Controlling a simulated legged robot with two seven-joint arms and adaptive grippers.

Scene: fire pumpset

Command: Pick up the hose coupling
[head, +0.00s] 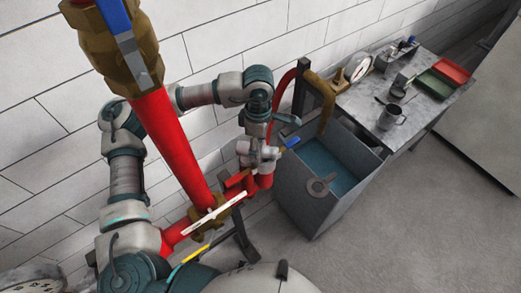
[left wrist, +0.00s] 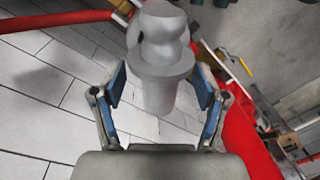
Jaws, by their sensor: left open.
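A light grey, rounded part with a collar and a tapered stem, which looks like the hose coupling (left wrist: 160,62), stands between the two fingers of my left gripper (left wrist: 162,88) in the left wrist view. The gripper is open, with one finger on each side of the part and gaps to both. In the head view my left gripper (head: 258,152) points down beside the red pipework, and the coupling there is hard to tell from the gripper. My right gripper is not in view.
A thick red pipe (head: 172,140) with a brass valve (head: 118,45) rises close to my left arm. A grey water tank (head: 312,200) stands right of the gripper. Floor at right is clear.

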